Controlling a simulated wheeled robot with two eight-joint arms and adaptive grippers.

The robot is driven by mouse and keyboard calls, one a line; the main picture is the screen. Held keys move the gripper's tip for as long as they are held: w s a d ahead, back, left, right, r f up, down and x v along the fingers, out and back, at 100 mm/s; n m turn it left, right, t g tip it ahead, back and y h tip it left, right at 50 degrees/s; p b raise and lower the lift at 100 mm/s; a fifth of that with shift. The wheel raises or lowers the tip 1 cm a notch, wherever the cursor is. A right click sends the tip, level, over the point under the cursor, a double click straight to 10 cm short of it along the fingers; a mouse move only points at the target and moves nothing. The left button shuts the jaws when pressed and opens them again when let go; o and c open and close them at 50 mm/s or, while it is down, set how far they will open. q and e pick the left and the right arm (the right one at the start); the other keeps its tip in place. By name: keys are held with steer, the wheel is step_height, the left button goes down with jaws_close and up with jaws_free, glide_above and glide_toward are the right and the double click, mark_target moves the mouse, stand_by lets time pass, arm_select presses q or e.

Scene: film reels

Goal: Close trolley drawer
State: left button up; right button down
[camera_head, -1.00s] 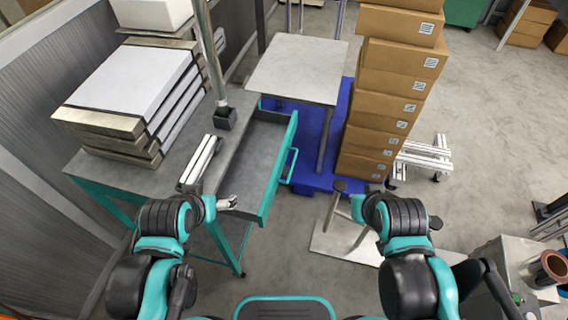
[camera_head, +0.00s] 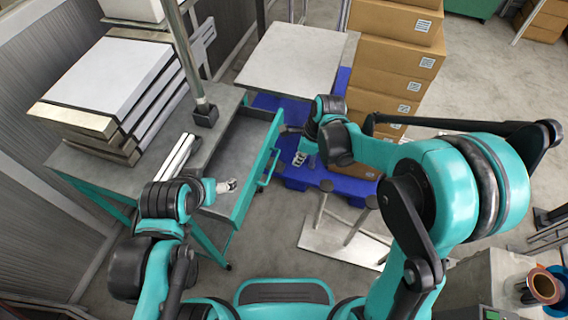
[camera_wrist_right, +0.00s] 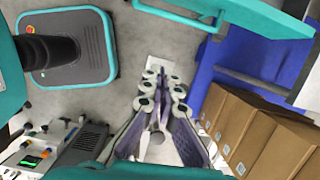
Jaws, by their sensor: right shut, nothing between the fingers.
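The trolley (camera_head: 110,185) is a grey-topped table with teal legs at the left of the head view. Its drawer (camera_head: 258,178) stands pulled out, with a grey inside and a teal front with a bar handle (camera_head: 270,167). Teal parts also cross the top of the right wrist view. My right gripper (camera_head: 299,158) is just right of the drawer front, apart from it. In the right wrist view its fingers (camera_wrist_right: 163,78) are shut and empty. My left gripper (camera_head: 230,186) is over the near part of the drawer; its jaws are too small to read.
A grey platform (camera_head: 297,58) and stacked cardboard boxes (camera_head: 392,60) stand behind on a blue pallet (camera_head: 340,187). A pale base with posts (camera_head: 345,240) is on the floor.

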steer(key=w+a+f+b, duration=0.2)
steer(key=a+f+b, duration=0.2)
steer(key=f, duration=0.5)
steer(key=shift+a+f+m+b, duration=0.3)
steer(key=shift+a+b, duration=0.1)
steer(key=shift+a, duration=0.85)
steer(key=shift+r, duration=0.1)
steer(key=shift+w, duration=0.1)
glide_above(229, 163)
steer(key=d, duration=0.2)
steer(key=shift+s+a, duration=0.15)
steer(key=shift+s, duration=0.25)
steer(key=shift+a, duration=0.1)
